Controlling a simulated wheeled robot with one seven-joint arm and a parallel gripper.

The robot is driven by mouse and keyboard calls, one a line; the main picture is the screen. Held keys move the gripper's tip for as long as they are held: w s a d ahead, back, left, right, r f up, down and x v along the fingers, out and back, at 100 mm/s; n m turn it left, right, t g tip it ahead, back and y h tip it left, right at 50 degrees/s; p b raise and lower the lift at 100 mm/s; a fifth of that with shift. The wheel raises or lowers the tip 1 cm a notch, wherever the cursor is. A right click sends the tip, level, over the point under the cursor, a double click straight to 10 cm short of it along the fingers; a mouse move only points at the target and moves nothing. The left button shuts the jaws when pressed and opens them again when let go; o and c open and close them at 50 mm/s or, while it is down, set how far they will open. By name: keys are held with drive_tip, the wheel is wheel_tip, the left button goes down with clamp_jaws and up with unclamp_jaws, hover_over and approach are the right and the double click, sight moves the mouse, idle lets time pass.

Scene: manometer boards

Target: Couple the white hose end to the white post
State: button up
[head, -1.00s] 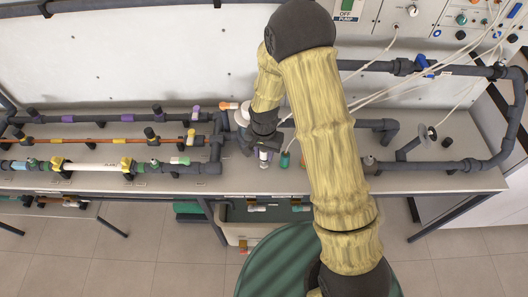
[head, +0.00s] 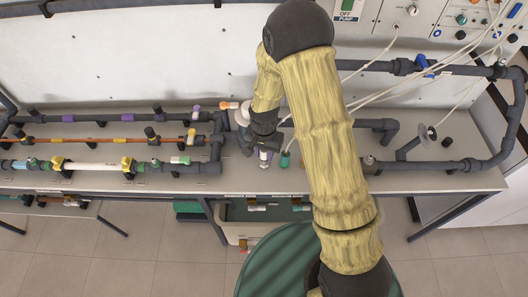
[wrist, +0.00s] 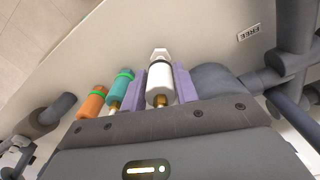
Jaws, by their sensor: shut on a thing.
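My gripper (wrist: 160,91) has two purple fingers and is shut on the white hose end (wrist: 160,82). The hose end has a brass-coloured part towards my gripper and a dark band at its far end. A white hex-shaped piece (wrist: 160,54) shows just beyond the band, in line with it. I cannot tell whether this is the white post or part of the hose end, nor whether they are joined. In the head view my gripper (head: 264,151) is low over the bench, with a white part (head: 264,163) below its fingers.
A teal fitting (wrist: 119,88) with a green ring stands close left of my gripper, and an orange one (wrist: 93,103) farther left. Thick grey pipe (wrist: 215,78) lies close on the right. Thin white hoses (head: 385,92) run to the wall panel.

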drive_tip(key=shift+w+f+b, duration=0.1)
drive_tip(key=shift+f+b, duration=0.55)
drive_tip(key=shift+f, duration=0.25)
idle(0.5)
drive_tip(key=shift+f, duration=0.1)
drive_tip(key=shift+d, duration=0.1)
drive_tip(key=shift+c, duration=0.5)
drive_tip(key=shift+f, duration=0.2)
drive_tip(key=shift+f, duration=0.15)
drive_tip(key=shift+f+b, duration=0.1)
drive_tip(key=shift+b, duration=0.25)
drive_tip(key=o, duration=1.1)
